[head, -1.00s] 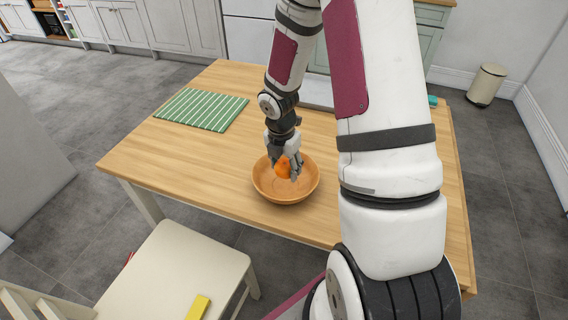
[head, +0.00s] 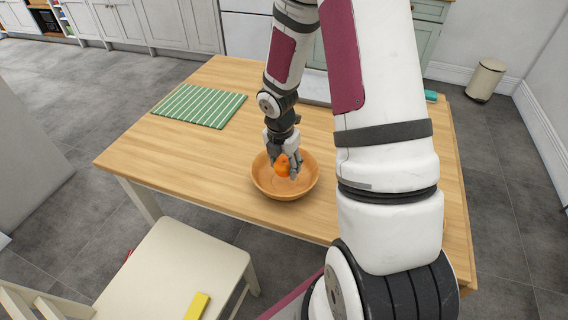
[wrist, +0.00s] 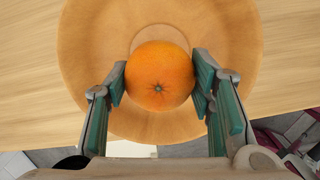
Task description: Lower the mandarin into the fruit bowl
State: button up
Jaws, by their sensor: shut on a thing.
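The orange mandarin (head: 283,167) is between the fingers of my gripper (head: 284,166), over the inside of the fruit bowl. In the wrist view the mandarin (wrist: 160,76) sits between the two green-padded fingertips of my gripper (wrist: 160,80), which is shut on it. The fruit bowl (head: 268,189) is wide, shallow and orange-brown, and stands upright on the wooden table. The bowl also shows in the wrist view (wrist: 85,45), around and behind the mandarin. I cannot tell whether the mandarin touches the bowl's bottom.
The wooden table (head: 160,150) is mostly clear around the bowl. A green striped mat (head: 200,105) lies at the back left. A cream chair (head: 180,270) with a yellow object (head: 197,306) on its seat stands in front. A teal object (head: 431,96) lies at the back right.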

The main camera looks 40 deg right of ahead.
aim_at(284, 182)
jog(key=shift+f+b, duration=1.65)
jog(key=shift+f, duration=0.65)
dwell(1.1)
jog(key=o, duration=1.3)
jog(key=shift+c, duration=0.2)
